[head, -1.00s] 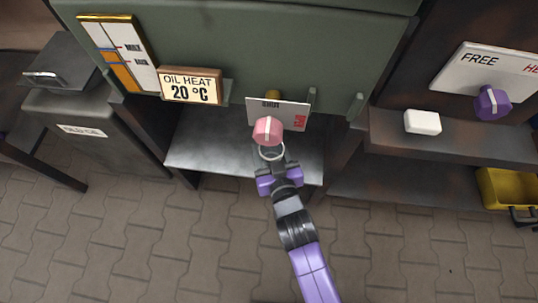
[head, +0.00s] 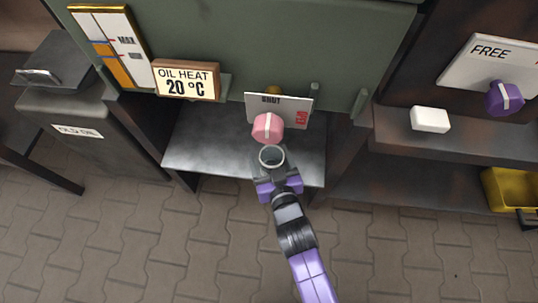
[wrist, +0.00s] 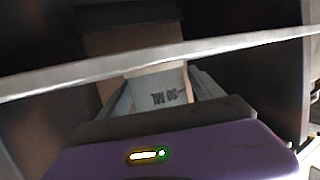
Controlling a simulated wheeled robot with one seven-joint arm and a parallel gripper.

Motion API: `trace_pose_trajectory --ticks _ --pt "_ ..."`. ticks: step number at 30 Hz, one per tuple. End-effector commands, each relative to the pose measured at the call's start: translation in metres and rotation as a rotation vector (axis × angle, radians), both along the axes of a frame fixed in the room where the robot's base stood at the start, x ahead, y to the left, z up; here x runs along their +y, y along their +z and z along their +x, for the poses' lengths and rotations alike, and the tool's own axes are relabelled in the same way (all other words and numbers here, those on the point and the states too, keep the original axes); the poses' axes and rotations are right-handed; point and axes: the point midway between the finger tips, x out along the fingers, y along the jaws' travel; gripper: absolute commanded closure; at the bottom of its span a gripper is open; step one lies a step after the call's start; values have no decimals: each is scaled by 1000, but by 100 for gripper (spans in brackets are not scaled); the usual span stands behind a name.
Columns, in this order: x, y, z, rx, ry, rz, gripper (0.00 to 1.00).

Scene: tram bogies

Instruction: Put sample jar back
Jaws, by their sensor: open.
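The sample jar (head: 271,157) is a small clear-grey jar with a round open rim, just below the pink knob (head: 267,127) in the head view and in front of the metal shelf. My gripper (head: 274,174) is open, its jaws at the jar's near side. In the wrist view the jar (wrist: 157,91) shows pale with upside-down "50 ML" lettering, just beyond the purple gripper body. I cannot tell whether the jaws touch it or what it rests on.
The metal shelf (head: 215,148) lies under the green tank (head: 265,45). An oil heat sign (head: 187,81) reads 20 °C. A white block (head: 430,119) sits on the right shelf, near a purple knob (head: 504,98). A yellow bin (head: 505,188) is at far right.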

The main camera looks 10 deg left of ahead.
Motion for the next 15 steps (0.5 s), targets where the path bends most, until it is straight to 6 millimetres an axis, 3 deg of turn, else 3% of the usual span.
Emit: trace_pose_trajectory --ticks 5,15 --pt "0 6 -2 1 0 1 24" --pt "-21 26 -61 4 2 0 24"
